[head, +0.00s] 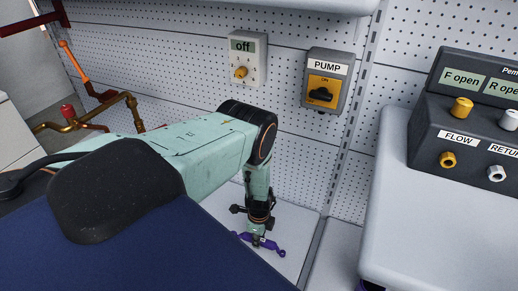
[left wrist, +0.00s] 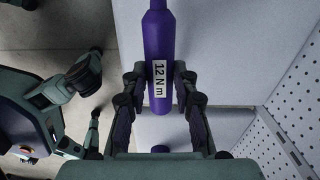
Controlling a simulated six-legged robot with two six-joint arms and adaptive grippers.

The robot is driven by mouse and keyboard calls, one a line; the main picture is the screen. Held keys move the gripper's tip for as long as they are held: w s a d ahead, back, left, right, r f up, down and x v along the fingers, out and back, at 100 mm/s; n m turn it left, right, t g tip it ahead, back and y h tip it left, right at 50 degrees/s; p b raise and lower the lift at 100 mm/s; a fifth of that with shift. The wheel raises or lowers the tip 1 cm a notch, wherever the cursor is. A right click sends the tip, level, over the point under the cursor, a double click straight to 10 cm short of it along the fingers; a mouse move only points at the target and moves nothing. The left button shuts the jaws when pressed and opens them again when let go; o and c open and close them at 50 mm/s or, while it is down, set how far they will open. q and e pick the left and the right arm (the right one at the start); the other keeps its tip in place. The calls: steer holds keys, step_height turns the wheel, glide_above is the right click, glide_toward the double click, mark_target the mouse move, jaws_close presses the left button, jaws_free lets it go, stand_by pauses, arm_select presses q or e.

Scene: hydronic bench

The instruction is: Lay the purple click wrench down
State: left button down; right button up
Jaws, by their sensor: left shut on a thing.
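The purple click wrench (head: 270,245) shows in the head view at the lower middle, partly hidden by my left gripper (head: 257,236). My left gripper points down and is shut on the wrench. In the left wrist view the wrench's purple handle (left wrist: 158,35) runs up out of the top edge, with a white "12 N m" label. The fingers of my left gripper (left wrist: 160,88) lie on both sides of the handle. A pale surface (head: 293,240) is below the wrench; I cannot tell whether they touch.
A perforated wall (head: 150,65) stands behind, with an "off" box (head: 247,60) and a yellow PUMP switch (head: 322,82). Brass and red pipework (head: 120,103) is at the left. A dark control panel (head: 470,125) sits on a grey bench (head: 395,215) at the right.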

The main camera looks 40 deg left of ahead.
arm_select(q)
steer(key=shift+r, duration=0.1)
steer(key=shift+r+p, duration=0.1)
steer(key=shift+p, duration=0.25)
step_height(320, 180, down, 6)
steer(key=b, duration=0.5)
steer(key=shift+f+b, duration=0.7)
stand_by(1.4)
steer(key=c, duration=1)
jaws_free()
steer(key=o, duration=0.3)
steer(key=shift+o, duration=0.2)
steer(key=shift+r+p, duration=1.5)
steer(key=shift+r, duration=0.1)
